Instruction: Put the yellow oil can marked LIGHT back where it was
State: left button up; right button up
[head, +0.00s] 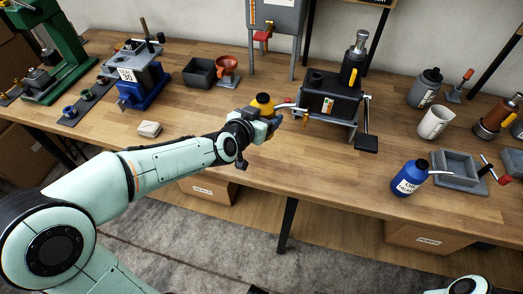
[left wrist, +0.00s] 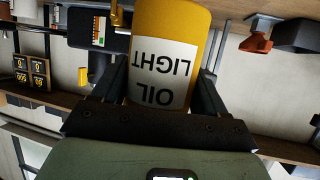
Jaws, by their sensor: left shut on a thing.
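The yellow oil can (head: 263,103) is in my left gripper (head: 262,118), above the workbench near the middle of the head view. In the left wrist view the can (left wrist: 178,20) fills the space between the fingers, and its white label reads OIL LIGHT, upside down in the picture. My left gripper (left wrist: 165,95) is shut on it. The can's thin spout points right, toward the dark grey machine. Much of the can is hidden by the gripper in the head view. My right gripper is not in view.
A dark grey machine (head: 330,103) with a lever stands just right of the can. A blue oil can (head: 408,178) stands farther right, beside a grey tray (head: 458,165).

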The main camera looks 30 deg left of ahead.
pick_arm(q)
notch_tip(320, 180, down, 6)
jog(key=shift+w+b, duration=0.15)
jog(key=shift+b, duration=0.8)
jog(key=shift+f+b, duration=0.6)
jog(key=shift+f, duration=1.85)
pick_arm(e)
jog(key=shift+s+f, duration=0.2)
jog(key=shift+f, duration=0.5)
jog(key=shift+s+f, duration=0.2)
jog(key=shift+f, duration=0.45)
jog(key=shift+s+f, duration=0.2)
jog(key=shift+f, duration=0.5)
pick_arm(q)
jog(key=shift+f, duration=0.15)
jog(key=o, duration=1.5)
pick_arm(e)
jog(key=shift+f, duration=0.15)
pick_arm(q)
jog(key=shift+s+r, duration=0.2)
jog(key=shift+r, duration=0.1)
jog(key=v, duration=1.1)
jog(key=shift+s, duration=0.3)
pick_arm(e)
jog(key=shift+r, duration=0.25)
